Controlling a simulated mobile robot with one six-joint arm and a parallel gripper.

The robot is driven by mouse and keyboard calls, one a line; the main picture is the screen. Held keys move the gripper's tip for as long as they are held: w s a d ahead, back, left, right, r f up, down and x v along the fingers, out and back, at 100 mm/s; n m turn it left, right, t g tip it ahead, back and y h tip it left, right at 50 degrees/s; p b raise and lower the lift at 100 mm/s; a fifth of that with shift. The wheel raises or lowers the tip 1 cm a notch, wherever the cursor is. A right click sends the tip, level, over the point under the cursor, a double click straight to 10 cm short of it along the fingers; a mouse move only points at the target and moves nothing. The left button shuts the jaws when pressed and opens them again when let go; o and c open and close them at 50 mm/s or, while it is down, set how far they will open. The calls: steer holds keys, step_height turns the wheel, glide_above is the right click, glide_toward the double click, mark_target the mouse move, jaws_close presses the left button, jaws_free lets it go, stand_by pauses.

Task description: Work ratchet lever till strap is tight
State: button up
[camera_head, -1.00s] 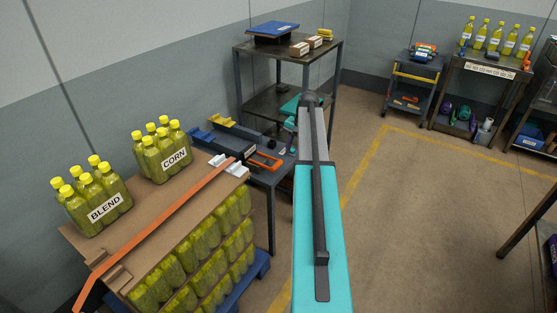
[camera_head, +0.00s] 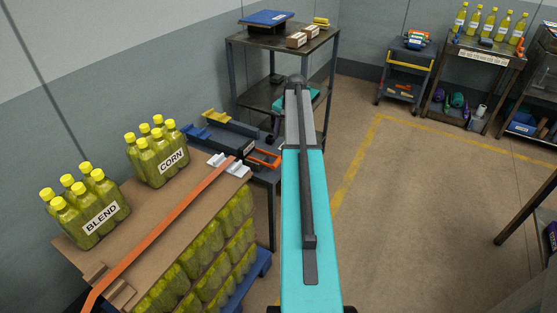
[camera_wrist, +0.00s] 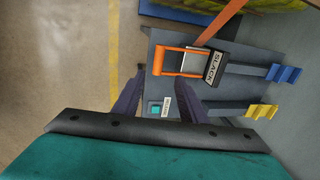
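The ratchet with its orange lever (camera_wrist: 172,62) sits on a grey bench (camera_wrist: 212,88); it also shows in the head view (camera_head: 262,159). A block beside it reads SLACK (camera_wrist: 215,67). An orange strap (camera_head: 170,220) runs from the ratchet across the top of the bottle stack; its ratchet end shows in the wrist view (camera_wrist: 222,24). My gripper (camera_wrist: 161,82) has its dark fingers spread apart with nothing between them. The fingertips appear just short of the lever, with no clear contact. My arm hides most of the gripper in the head view.
BLEND bottles (camera_head: 85,205) and CORN bottles (camera_head: 157,152) stand on the cardboard-topped stack. Blue (camera_wrist: 284,73) and yellow (camera_wrist: 262,111) brackets and a small teal square (camera_wrist: 156,109) are on the bench. A metal shelf (camera_head: 280,45) stands behind. Floor at right is open.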

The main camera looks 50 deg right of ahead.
mark_target(278, 161)
steer(key=shift+w+a+f+p, duration=0.1)
steer(key=shift+w+f+p, duration=0.3)
steer(key=shift+f, duration=1.85)
steer(key=shift+w+a+f+p, duration=0.1)
steer(key=shift+w+f+p, duration=0.35)
steer(key=shift+f, duration=1.8)
steer(key=shift+w+f+p, duration=0.35)
steer(key=shift+f+p, duration=0.05)
steer(key=shift+f, duration=1.85)
